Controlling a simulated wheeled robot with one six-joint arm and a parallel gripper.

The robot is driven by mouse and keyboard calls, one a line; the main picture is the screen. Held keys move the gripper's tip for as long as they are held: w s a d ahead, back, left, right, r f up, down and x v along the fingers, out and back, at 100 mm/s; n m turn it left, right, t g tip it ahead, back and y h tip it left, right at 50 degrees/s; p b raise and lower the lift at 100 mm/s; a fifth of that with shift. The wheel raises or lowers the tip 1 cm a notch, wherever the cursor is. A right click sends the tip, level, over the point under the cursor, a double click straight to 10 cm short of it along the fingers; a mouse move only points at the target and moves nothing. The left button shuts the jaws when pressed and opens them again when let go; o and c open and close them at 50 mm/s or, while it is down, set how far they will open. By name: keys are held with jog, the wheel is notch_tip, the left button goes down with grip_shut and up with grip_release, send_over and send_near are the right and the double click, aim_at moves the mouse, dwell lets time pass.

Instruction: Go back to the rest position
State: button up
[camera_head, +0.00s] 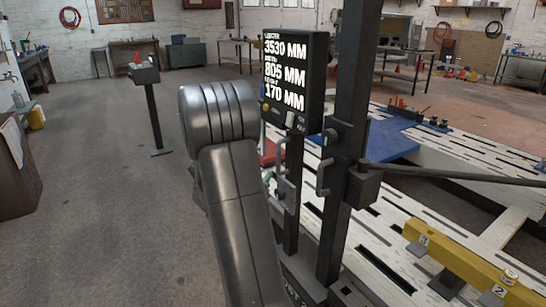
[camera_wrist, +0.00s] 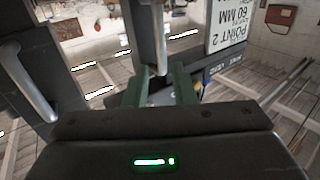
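My gripper (camera_wrist: 162,84) shows in the wrist view as two green fingers with a clear gap between them. They point at a dark post, and a grey bar-like handle (camera_wrist: 160,42) lies in line with the gap. Whether the fingers touch this handle I cannot tell. In the head view my dark arm stands in the middle and hides most of the gripper. Grey handles show beside it on the dark uprights, one of them on the right upright (camera_head: 323,178).
A display (camera_head: 286,82) reading 3530, 805 and 170 mm is close to my arm. The slotted white frame bench (camera_head: 400,225) with a yellow beam (camera_head: 470,262) fills the right. A thin-post stand (camera_head: 153,112) is at left. Open grey floor lies at left.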

aim_at(278, 160)
jog(key=x, duration=1.3)
jog(key=shift+w+d, duration=0.1)
jog(key=shift+w, duration=0.05)
